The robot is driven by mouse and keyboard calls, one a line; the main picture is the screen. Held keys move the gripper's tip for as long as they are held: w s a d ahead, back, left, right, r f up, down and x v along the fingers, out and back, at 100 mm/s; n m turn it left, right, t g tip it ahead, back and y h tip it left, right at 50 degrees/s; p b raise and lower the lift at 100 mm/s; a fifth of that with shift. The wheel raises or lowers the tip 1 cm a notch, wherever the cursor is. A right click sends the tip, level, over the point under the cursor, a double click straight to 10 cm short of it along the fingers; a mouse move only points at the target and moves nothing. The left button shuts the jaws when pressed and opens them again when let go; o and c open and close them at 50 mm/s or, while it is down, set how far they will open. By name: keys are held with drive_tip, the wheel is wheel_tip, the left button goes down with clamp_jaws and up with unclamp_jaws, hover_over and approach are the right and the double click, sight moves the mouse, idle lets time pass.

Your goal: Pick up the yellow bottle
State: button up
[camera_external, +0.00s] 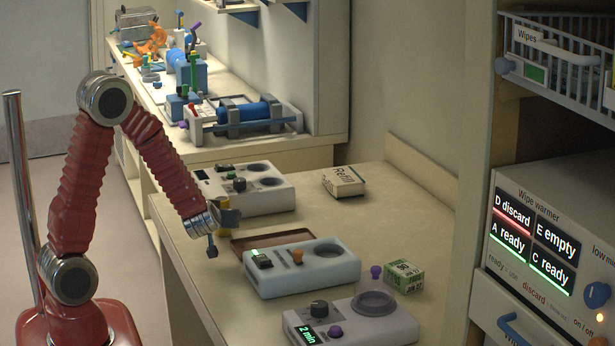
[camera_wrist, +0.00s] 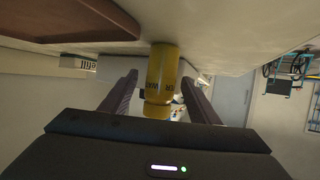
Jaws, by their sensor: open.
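The yellow bottle (camera_wrist: 162,80) with dark lettering stands between the two fingers of my gripper (camera_wrist: 160,84) in the wrist view, which shows the counter at the top. The fingers are open, one on each side of the bottle. A gap shows on both sides. In the external view my gripper (camera_external: 219,226) is low at the counter's left edge, and the bottle (camera_external: 229,216) shows partly behind it. The bottle's base seems to rest on the counter.
A brown tray (camera_external: 262,258) lies close beside the bottle. White devices stand behind (camera_external: 275,188) and in front (camera_external: 292,277) of it. A Refill box (camera_external: 344,182) is farther back, and a green-and-white box (camera_external: 404,277) sits to the right. Bare counter (camera_external: 400,220) lies between.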

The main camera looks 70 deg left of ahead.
drive_tip(key=shift+w+a+f, duration=0.15)
drive_tip(key=shift+w+a, duration=0.05)
drive_tip(key=shift+a, duration=0.2)
drive_tip(key=c, duration=1.3)
